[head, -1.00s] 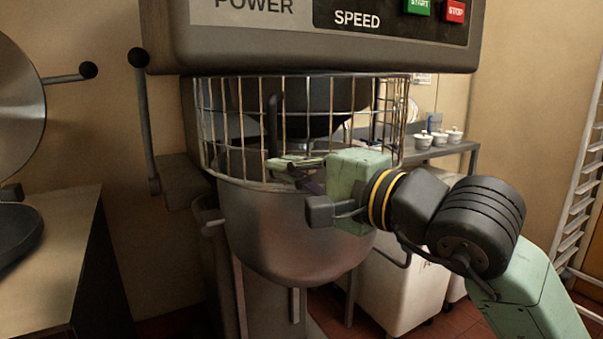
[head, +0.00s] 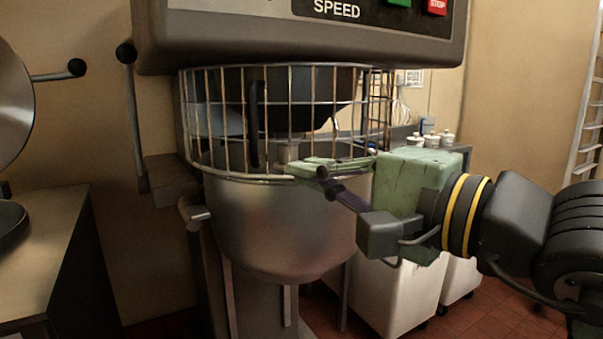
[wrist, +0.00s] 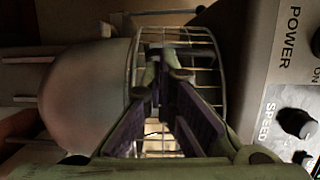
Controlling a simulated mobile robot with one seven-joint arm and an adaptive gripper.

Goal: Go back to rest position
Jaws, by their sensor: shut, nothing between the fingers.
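My gripper (head: 300,170) is shut and empty in front of the mixer's wire guard, near the bowl's upper rim in the head view. In the wrist view its two fingers (wrist: 158,75) meet at the tips, with the guard's wires behind them. My arm reaches in from the right. I cannot tell whether the fingertips touch the guard.
The large mixer has a metal bowl (head: 275,230), a wire guard (head: 222,125) and a control panel (head: 330,30) above. A counter (head: 50,235) stands at left. White bins (head: 400,295) and a rack (head: 590,130) are at right. Small white pots (head: 432,139) stand behind.

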